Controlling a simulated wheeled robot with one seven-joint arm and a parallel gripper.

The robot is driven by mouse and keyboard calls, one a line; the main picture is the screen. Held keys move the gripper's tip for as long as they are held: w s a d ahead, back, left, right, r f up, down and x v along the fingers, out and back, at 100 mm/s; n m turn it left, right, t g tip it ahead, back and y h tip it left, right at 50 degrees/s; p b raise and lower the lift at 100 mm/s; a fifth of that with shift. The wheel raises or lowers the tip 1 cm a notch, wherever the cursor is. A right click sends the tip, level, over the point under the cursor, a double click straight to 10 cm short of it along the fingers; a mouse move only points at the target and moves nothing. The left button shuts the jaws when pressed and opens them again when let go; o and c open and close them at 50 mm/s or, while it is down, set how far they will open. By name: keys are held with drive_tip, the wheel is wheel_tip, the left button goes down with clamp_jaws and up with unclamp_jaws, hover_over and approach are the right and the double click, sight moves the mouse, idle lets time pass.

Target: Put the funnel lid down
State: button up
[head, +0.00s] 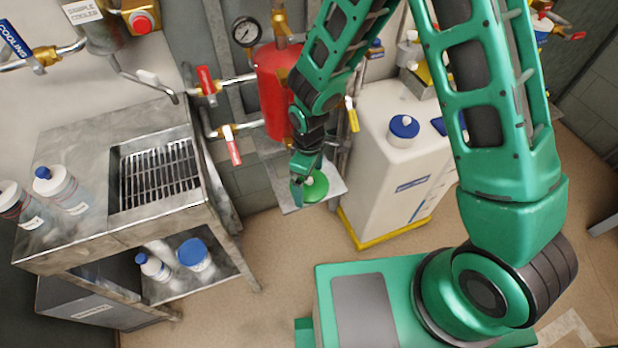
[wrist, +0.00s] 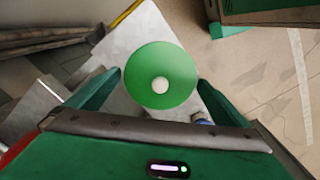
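The funnel lid (head: 316,188) is a green disc with a white knob in its middle. It shows face-on in the wrist view (wrist: 160,97). My gripper (wrist: 160,76) has its fingers wide apart, with one fingertip against each side of the lid's rim, so it appears shut on the lid. In the head view my gripper (head: 304,183) points down at the lid. A small grey plate (head: 290,205) lies under the lid, which seems to be above it; the gap is hard to judge. The plate also shows in the wrist view (wrist: 122,46).
A metal bench (head: 75,140) with a grated sink and bottles stands at left. A red vessel (head: 275,90) with valves is behind my gripper. A white tank (head: 385,165) with a blue cap stands right of the plate. Open floor (head: 265,240) lies in front.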

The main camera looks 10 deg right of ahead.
drive_tip(key=shift+r, duration=0.15)
wheel_tip(320, 180, up, 12)
idle(0.5)
